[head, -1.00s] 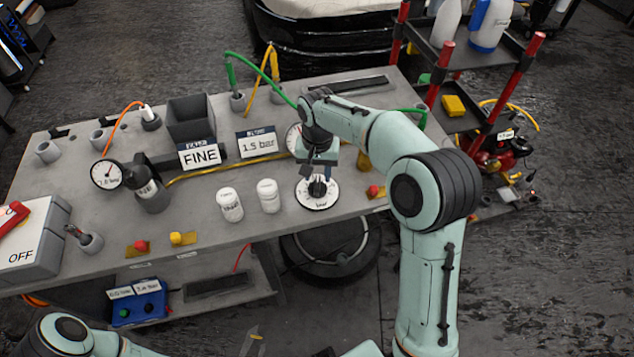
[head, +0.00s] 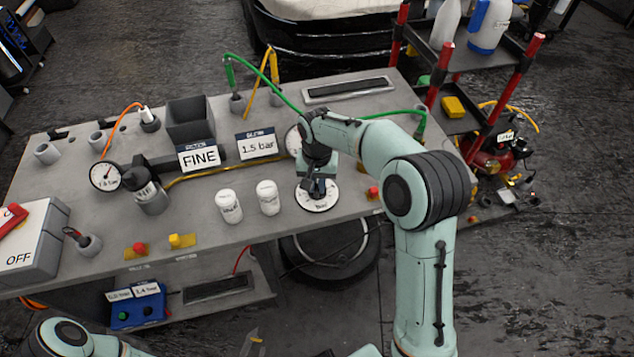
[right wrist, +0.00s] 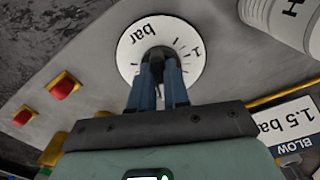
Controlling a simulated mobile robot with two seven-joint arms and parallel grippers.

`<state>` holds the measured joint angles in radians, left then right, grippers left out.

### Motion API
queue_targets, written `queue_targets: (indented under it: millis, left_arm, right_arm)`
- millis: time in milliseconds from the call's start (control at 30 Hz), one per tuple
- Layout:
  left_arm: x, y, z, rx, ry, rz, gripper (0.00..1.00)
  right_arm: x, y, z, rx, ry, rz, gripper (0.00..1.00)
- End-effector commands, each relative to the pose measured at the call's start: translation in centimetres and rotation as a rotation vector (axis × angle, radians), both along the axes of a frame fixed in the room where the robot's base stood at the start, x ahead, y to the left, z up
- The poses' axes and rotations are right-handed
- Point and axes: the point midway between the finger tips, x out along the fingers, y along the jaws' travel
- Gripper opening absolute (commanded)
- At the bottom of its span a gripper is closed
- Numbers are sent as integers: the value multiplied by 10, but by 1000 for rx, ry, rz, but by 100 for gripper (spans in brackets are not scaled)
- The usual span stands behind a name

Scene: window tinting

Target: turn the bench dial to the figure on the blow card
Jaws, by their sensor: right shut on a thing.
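The bench dial (head: 318,203) is a round white disc marked "bar" with a dark knob, near the front right of the bench. My right gripper (head: 316,188) comes down on it from above. In the right wrist view the dial (right wrist: 190,42) shows upside down, with tick marks, and the blue fingers of my right gripper (right wrist: 157,75) are shut on its dark knob. The knob's pointer is hidden by the fingers. The blow card (head: 258,146) reads "1.5 bar" and also shows in the right wrist view (right wrist: 292,122). My left gripper is out of view.
Green hose (head: 265,83) passes behind my arm.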

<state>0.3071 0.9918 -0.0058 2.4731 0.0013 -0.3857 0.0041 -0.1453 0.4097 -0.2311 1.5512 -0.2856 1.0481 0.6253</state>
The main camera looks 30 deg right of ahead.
Motion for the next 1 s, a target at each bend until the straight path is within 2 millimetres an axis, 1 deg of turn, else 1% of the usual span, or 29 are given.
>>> queue_targets:
  millis: [167,367,567,1000]
  left_arm:
    - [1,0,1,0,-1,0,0]
    - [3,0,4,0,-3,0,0]
    - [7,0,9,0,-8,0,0]
    - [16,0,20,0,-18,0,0]
  right_arm:
    - [0,0,1,1,-1,30,0]
    - [0,-1,1,1,-1,129,0]
    - [0,-2,2,0,-1,296,0]
    - [0,-4,2,0,-1,715,0]
